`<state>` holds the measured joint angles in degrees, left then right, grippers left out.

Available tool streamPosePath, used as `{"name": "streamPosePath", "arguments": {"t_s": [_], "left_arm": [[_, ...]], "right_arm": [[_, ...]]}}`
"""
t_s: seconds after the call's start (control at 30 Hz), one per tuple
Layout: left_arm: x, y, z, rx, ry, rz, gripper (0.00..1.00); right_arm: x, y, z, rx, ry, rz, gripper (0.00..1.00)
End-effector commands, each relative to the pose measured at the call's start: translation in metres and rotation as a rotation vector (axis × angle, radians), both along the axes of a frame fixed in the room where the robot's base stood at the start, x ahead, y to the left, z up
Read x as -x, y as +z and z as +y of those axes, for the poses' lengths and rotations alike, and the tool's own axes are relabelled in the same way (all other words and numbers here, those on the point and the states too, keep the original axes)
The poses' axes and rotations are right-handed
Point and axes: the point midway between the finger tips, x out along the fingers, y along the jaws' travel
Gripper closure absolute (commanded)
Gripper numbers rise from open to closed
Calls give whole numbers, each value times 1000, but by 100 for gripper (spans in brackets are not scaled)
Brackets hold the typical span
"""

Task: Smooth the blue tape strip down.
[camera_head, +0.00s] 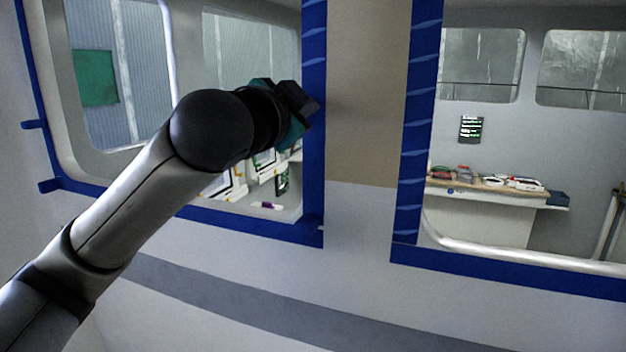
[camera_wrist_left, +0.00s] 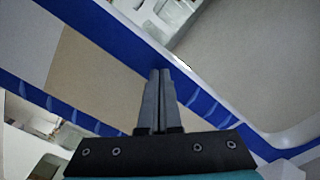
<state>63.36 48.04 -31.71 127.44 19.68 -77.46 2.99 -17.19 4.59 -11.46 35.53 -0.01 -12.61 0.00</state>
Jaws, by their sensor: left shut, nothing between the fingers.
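Blue tape strips frame two window openings in the wall. The strip (camera_head: 314,160) down the right side of the left window runs beside my left gripper (camera_head: 312,103). Light crease-like marks show on its upper part. My left gripper is shut and empty, with its fingertips over or against this strip. In the left wrist view the closed fingers (camera_wrist_left: 158,75) reach onto the blue tape (camera_wrist_left: 190,92); I cannot tell whether they touch it. Another strip (camera_head: 412,160) on the right window's left side also has several light creases. My right gripper is not in view.
A tan wall panel (camera_head: 365,95) lies between the windows, with white wall (camera_head: 360,230) below it. Through the right window a counter (camera_head: 480,190) with several tools shows. The left window opening has a raised frame edge. The wall between the windows is clear.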

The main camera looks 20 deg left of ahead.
Motion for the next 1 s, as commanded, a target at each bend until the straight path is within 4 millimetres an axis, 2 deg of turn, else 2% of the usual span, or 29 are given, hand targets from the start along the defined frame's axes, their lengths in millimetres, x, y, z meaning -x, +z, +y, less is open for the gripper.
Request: {"name": "streamPosePath", "arguments": {"t_s": [0.37, 0.8, 1.0], "left_arm": [[2, 0, 0, 0, 1, 1, 100], [0, 33, 0, 1, 1, -1, 100], [0, 37, 0, 0, 1, 1, 100]], "right_arm": [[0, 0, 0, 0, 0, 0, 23], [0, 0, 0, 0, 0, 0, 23], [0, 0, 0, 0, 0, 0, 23]]}}
